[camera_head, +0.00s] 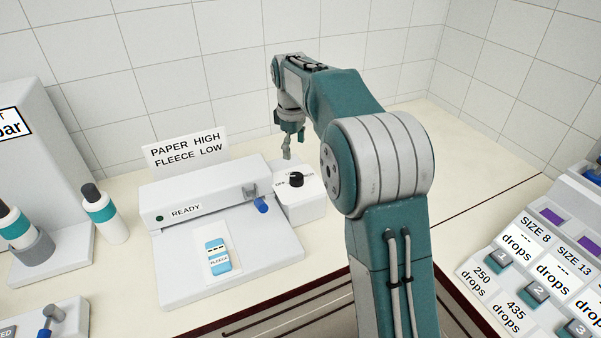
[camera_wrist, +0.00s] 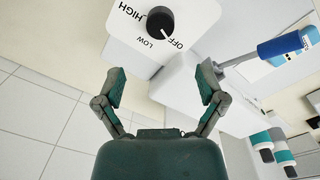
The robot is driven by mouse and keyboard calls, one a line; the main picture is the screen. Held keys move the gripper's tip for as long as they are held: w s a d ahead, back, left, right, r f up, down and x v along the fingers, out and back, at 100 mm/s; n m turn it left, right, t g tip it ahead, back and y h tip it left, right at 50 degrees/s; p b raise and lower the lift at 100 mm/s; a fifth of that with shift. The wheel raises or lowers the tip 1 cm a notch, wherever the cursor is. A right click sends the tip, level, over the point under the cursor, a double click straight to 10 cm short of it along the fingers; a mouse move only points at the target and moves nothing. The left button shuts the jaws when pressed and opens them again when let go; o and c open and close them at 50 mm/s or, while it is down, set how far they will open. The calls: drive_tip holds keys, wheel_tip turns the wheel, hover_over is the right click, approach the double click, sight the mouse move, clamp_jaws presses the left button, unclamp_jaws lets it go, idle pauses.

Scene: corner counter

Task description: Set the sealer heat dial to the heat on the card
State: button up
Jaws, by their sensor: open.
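The card (camera_head: 186,148) behind the sealer reads "PAPER HIGH" and "FLEECE LOW". The white sealer (camera_head: 170,225) shows "READY" and carries a pouch (camera_head: 218,256) with a blue pack labelled "FLEECE". The black heat dial (camera_head: 296,179) sits on a white box (camera_head: 302,207) at the sealer's right end. In the wrist view the dial (camera_wrist: 160,22) has a white pointer line towards "OFF"; "LOW" and "HIGH" are also printed around it. My gripper (camera_head: 287,152) is above and behind the dial. In the wrist view my gripper (camera_wrist: 162,83) is open and empty, its fingers apart from the dial.
A blue-handled lever (camera_head: 261,205) stands just left of the dial box. Bottles (camera_head: 104,215) stand further left, and a button panel (camera_head: 535,265) with drop counts is at the right. The counter (camera_head: 440,145) behind and right of my arm is clear; a tiled wall closes the back.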

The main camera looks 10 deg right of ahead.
sight(296, 176)
drive_tip(key=f, duration=0.3)
drive_tip(key=a+f, duration=0.1)
drive_tip(key=f, duration=0.2)
drive_tip(key=d+f, duration=0.1)
drive_tip(key=f, duration=0.1)
drive_tip(key=d+f, duration=0.1)
drive_tip(key=shift+w+f, duration=0.1)
drive_tip(key=shift+f, duration=0.25)
drive_tip(key=shift+a, duration=0.6)
drive_tip(key=c, duration=0.6)
drive_tip(key=shift+d, duration=0.1)
drive_tip(key=c, duration=0.5)
drive_tip(key=shift+d, duration=0.15)
drive_tip(key=shift+c, duration=0.2)
